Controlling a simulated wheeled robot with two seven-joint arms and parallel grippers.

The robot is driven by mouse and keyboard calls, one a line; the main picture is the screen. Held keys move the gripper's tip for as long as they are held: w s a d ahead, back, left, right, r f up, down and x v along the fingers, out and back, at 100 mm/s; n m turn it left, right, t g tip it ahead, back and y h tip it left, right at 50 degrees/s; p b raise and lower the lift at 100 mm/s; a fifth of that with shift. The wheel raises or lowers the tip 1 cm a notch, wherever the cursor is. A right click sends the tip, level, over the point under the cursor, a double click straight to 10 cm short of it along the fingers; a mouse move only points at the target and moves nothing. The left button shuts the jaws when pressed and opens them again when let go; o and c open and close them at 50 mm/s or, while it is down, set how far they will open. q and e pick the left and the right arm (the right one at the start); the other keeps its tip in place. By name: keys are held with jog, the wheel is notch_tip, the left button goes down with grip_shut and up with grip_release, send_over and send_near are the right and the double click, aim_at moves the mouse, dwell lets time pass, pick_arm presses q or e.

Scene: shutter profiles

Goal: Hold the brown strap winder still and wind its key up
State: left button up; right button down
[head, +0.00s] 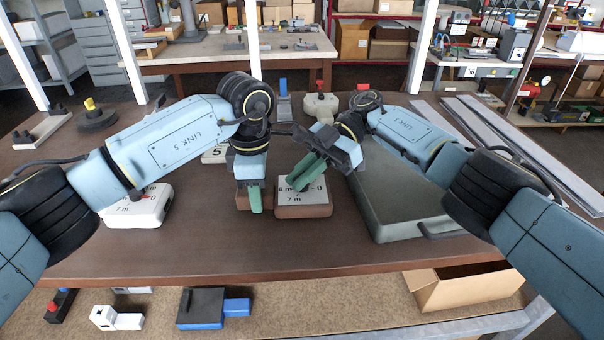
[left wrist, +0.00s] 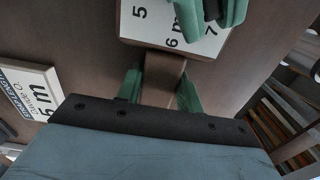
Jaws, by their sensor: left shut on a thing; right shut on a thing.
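The brown strap winder (head: 303,212) lies on the brown table in front of me. It has a brown body and a white face with printed numbers, which shows in the left wrist view (left wrist: 150,22). My left gripper (head: 255,200) is shut on a brown part of the winder; in the left wrist view its green fingers (left wrist: 160,90) stand on either side of that part. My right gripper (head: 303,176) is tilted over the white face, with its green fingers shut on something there. The fingers hide the key, so I cannot see its angle.
A white winder (head: 150,212) lies at the left, and another white piece marked 5 (head: 214,154) is behind my left wrist. A large grey-green case (head: 405,215) is close on the right. Long metal profiles (head: 530,150) lie farther right. The front table strip is clear.

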jog(key=c, duration=1.5)
grip_release()
jog(key=shift+f+m+t, duration=0.1)
jog(key=shift+m+t, duration=0.3)
